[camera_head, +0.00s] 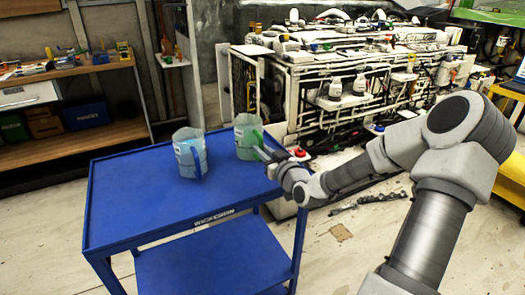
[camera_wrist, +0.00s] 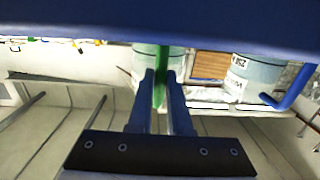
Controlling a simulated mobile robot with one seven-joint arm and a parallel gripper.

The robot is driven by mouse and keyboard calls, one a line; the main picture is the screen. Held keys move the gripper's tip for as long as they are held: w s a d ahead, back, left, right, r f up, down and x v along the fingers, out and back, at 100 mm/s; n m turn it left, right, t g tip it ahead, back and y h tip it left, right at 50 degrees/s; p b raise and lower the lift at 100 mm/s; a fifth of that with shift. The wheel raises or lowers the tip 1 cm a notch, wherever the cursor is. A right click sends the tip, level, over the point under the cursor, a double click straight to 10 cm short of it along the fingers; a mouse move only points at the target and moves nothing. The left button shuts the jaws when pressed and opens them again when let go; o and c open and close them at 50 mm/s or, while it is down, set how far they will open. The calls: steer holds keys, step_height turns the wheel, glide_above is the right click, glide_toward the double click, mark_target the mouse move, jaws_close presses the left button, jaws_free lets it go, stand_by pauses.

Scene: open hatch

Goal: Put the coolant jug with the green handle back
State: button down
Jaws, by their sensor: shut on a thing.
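The coolant jug with the green handle (camera_head: 244,143) is a pale, translucent jug at the far right part of the blue cart top (camera_head: 215,205). It appears upright on the cart; I cannot tell whether its base touches. My gripper (camera_head: 263,151) reaches it from the right and is shut on the green handle. In the wrist view, which looks upside down, the two fingers (camera_wrist: 161,80) close around the green handle (camera_wrist: 160,88), with the jug body behind partly hidden. A similar jug with a blue handle (camera_head: 187,156) stands to its left on the cart.
An engine bay or machine (camera_head: 330,85) with bottles and tools stands behind the cart. A red-topped item (camera_head: 300,152) is close to my wrist. A wooden shelf (camera_head: 70,75) is at left. The cart's front half is clear.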

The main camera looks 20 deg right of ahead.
steer(key=shift+f, duration=0.2)
steer(key=c, duration=0.8)
jaws_free()
steer(key=shift+o, duration=0.2)
steer(key=shift+f, duration=0.1)
steer(key=s+d+r+p, duration=0.1)
steer(key=s+p, duration=0.8)
steer(key=s, duration=0.8)
steer(key=shift+s, duration=0.15)
